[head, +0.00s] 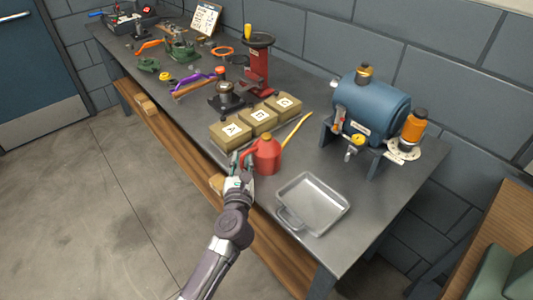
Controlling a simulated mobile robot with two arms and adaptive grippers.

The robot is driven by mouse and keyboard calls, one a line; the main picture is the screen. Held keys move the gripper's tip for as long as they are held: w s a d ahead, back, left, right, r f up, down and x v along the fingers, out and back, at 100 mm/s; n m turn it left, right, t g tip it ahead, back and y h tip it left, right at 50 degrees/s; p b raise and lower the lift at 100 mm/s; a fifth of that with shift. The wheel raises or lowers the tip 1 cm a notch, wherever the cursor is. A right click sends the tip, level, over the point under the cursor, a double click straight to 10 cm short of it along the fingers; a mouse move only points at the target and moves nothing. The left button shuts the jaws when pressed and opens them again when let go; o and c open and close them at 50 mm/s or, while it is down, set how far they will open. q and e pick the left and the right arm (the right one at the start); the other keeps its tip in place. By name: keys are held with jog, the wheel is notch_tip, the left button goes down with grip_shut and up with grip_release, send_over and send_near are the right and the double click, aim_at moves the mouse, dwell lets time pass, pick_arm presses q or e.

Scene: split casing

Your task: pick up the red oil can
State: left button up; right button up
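The red oil can (266,157) stands upright on the dark workbench, near its front edge. It has a rounded red body, a red handle on its left side and a long yellow spout that slants up to the right. My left gripper (240,164) is at the handle side of the can, with its fingers beside or around the handle. The view is too small to tell whether the fingers are closed on it. My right gripper is out of view.
A grey metal tray (313,204) lies right of the can. Lettered boxes (258,121) stand close behind it. A red stand (257,68) and tools fill the bench farther left.

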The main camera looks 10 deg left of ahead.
pick_arm(q)
grip_shut()
jog(key=shift+r, duration=0.1)
